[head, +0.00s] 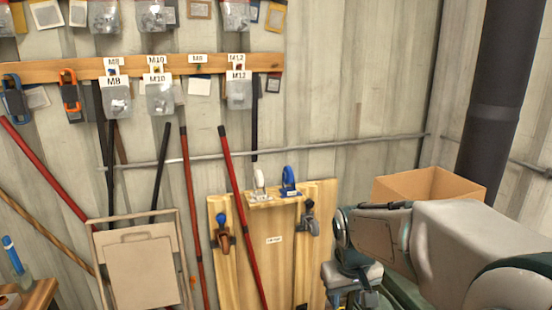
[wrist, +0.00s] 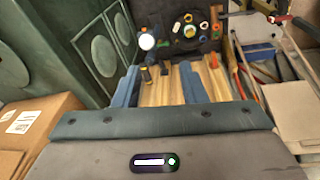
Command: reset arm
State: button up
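My arm (head: 420,245) reaches in from the right in the head view, bent down at its wrist. The gripper end is low in that picture, in front of the wooden boards, and its fingertips cannot be made out there. In the wrist view my gripper (wrist: 160,88) shows two blue-grey fingers set wide apart. Nothing is held between them; wooden planks and floor clutter show through the gap, apart from the fingers.
A cardboard box (head: 430,186) stands close behind my arm. Another cardboard box (wrist: 40,120) is at left in the wrist view, near green cabinets (wrist: 95,45).

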jog(key=s+r+m+t+p, duration=0.1)
jog(key=s+r+p, duration=0.4)
jog(key=s, duration=0.8)
jog(key=shift+s+r+m+y, duration=0.3)
jog(key=shift+r+m+y, duration=0.15)
jog(key=shift+r, duration=0.5)
